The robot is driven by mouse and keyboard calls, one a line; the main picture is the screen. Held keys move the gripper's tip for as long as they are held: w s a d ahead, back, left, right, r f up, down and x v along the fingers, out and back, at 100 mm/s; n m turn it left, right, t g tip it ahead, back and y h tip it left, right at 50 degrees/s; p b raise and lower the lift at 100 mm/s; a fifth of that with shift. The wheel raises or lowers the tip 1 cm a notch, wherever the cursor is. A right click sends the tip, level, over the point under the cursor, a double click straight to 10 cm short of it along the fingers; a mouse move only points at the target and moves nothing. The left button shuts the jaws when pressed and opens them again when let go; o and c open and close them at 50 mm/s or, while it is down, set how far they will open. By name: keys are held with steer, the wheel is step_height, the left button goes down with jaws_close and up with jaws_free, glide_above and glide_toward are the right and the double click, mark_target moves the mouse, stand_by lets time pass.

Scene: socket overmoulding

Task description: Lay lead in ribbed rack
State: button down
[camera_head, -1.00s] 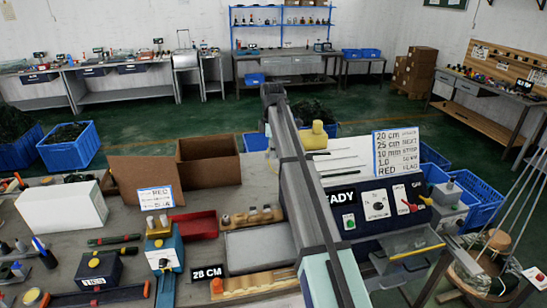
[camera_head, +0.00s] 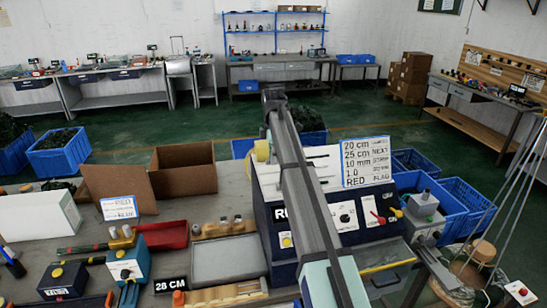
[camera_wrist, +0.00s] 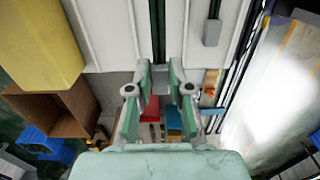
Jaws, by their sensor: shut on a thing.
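My gripper (camera_wrist: 162,88) shows in the wrist view, with its two green-sided fingers close together around a small grey piece (camera_wrist: 162,80). A dark narrow strip runs from the top edge of that view down to the fingertips; it seems to be the lead, but its ends are not clear. A pale ridged surface (camera_wrist: 108,35) lies on both sides of the strip and may be the ribbed rack. In the head view my arm covers the gripper. A white panel with thin dark lines (camera_head: 322,160) shows partly behind the arm.
A yellow rounded object (camera_wrist: 40,45) is close at the upper left of the wrist view. An open cardboard box (camera_head: 183,172), a red tray (camera_head: 165,235) and a grey tray (camera_head: 228,262) stand left of the arm. A control panel (camera_head: 372,218) and blue bins (camera_head: 462,205) are at right.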

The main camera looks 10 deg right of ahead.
mark_target(273, 178)
stand_by(0.3)
steer(key=shift+f+b, duration=0.7)
steer(key=shift+f, duration=2.6)
steer(key=c, duration=1)
jaws_free()
